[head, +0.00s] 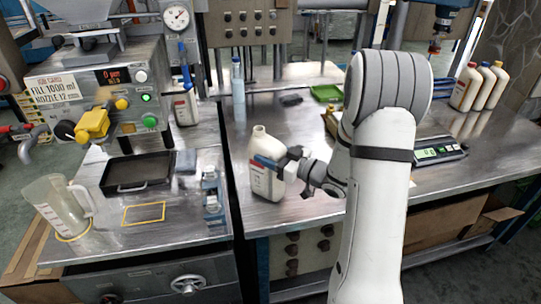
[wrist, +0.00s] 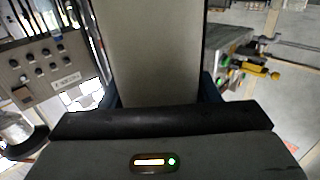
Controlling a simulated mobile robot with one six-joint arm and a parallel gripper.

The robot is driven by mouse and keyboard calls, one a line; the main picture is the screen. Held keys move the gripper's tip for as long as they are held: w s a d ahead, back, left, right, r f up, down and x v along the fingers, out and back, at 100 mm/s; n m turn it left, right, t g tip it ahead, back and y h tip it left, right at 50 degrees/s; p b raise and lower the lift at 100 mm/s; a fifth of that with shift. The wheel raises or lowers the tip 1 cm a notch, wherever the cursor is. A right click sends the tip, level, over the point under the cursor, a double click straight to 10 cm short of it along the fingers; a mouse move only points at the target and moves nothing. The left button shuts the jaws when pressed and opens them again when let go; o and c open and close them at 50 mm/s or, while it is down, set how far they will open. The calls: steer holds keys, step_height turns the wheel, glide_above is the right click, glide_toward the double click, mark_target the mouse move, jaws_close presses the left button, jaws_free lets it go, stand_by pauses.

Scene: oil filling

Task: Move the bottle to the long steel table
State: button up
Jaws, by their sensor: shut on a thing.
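A white open-necked bottle (head: 262,144) with a red-and-white label is upright at the left part of the long steel table (head: 290,122). My gripper (head: 272,164) is shut around its body from the right. I cannot tell whether the bottle's base touches the table or is just above it. In the wrist view the bottle (wrist: 150,55) fills the middle as a pale block between the blue fingers of my gripper (wrist: 160,92).
The filling machine (head: 95,90) stands on a separate bench at left, with a measuring jug (head: 60,205) and a black tray (head: 138,172).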

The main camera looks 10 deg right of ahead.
steer(key=shift+s+f, duration=0.1)
steer(key=shift+f, duration=0.05)
steer(key=shift+f, duration=0.15)
steer(key=o, duration=1.2)
steer(key=shift+o, duration=0.2)
